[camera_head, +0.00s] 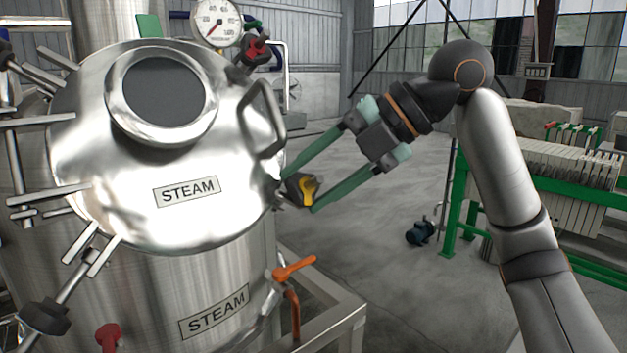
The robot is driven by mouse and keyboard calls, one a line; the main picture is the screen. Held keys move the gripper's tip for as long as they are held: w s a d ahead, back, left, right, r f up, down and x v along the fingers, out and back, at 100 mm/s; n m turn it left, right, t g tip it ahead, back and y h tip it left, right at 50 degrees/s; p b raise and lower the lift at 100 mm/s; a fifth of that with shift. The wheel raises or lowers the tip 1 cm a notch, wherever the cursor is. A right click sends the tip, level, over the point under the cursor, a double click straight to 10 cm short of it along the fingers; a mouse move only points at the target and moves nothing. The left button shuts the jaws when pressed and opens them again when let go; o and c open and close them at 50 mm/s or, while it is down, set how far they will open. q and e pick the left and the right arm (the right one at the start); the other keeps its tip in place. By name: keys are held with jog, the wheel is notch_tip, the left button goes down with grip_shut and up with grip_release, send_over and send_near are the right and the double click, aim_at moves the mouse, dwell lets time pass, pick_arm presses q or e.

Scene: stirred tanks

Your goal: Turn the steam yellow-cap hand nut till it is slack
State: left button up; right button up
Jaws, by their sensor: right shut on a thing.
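The steam tank's round metal lid (110,200) fills the left of the head view, with a STEAM label (187,191) on it. The yellow-cap hand nut (308,190), dark with a yellow top, sits at the lid's right edge. My right gripper (300,190) reaches in from the right with its green fingers on either side of the nut and is shut on it. The nut's bolt and the contact faces are partly hidden by the fingers. My left gripper is not in view.
Other clamp bolts ring the lid, with a black knob (44,317) and a red knob (108,337) below. An orange valve handle (294,268) sits below the nut. A pressure gauge (216,23) stands behind. A green-framed filter press (570,180) is at right.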

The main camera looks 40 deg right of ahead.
jog(key=shift+r+n+g, duration=0.1)
jog(key=shift+n+g, duration=0.2)
jog(key=shift+n, duration=0.2)
jog(key=o, duration=1.4)
jog(key=shift+c, duration=0.2)
jog(key=shift+d, duration=0.1)
jog(key=v, duration=1.2)
jog(key=shift+r, duration=0.2)
jog(key=shift+s, duration=0.15)
